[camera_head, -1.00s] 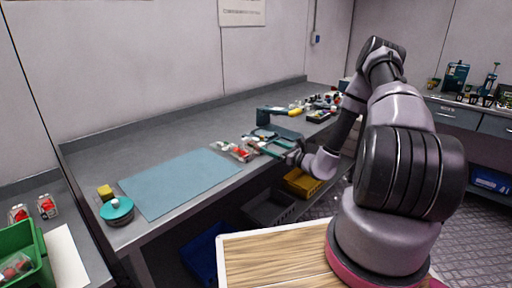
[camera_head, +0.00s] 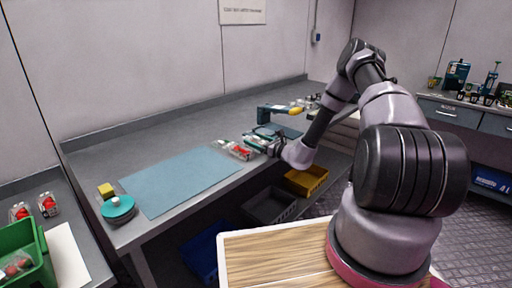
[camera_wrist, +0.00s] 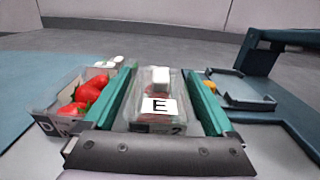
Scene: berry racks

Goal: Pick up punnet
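A clear punnet (camera_wrist: 157,118) with a white label marked E sits between the two teal fingers of my gripper (camera_wrist: 159,72) in the wrist view. Red fruit shows dimly under its lid. The fingers lie along its left and right sides, spread apart; firm contact does not show. A second punnet (camera_wrist: 75,101), marked D and filled with strawberries, stands just left of the left finger. In the head view my gripper (camera_head: 259,145) is low over the bench's front edge, by the small punnets (camera_head: 236,150).
A teal device with an upright arm (camera_wrist: 262,65) stands close on the right of the fingers. A blue mat (camera_head: 180,180) covers the bench to the left and is clear. A yellow block (camera_head: 106,190) and a round teal item (camera_head: 118,209) lie farther left.

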